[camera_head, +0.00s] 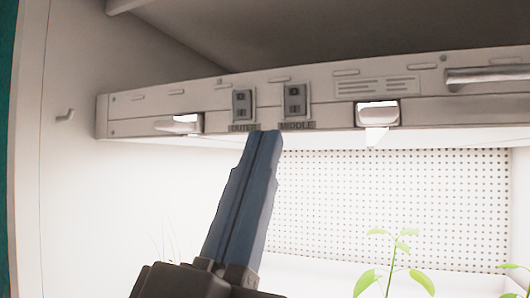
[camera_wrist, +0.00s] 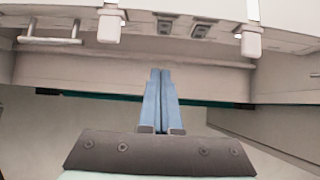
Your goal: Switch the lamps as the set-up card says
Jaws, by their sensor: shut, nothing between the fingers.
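Two dark rocker switches are set in the front of a pale lamp panel (camera_head: 220,90). The left switch (camera_head: 242,105) has a label reading OUTER, partly legible, and the right switch (camera_head: 295,100) has one reading MIDDLE. Both show in the wrist view, as one switch (camera_wrist: 164,25) and another (camera_wrist: 200,31). Their rocker positions are too small to tell. My gripper (camera_head: 265,134) has long blue fingers, shut and empty, with the tips just below the panel between the two labels. It also shows in the wrist view (camera_wrist: 160,72). No set-up card is readable here.
Bright white fittings hang at the panel's left (camera_head: 182,124) and right (camera_head: 378,114). A bar handle (camera_head: 488,76) is at the far right. Below are a brightly lit perforated back wall (camera_head: 400,200) and green seedlings (camera_head: 390,270).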

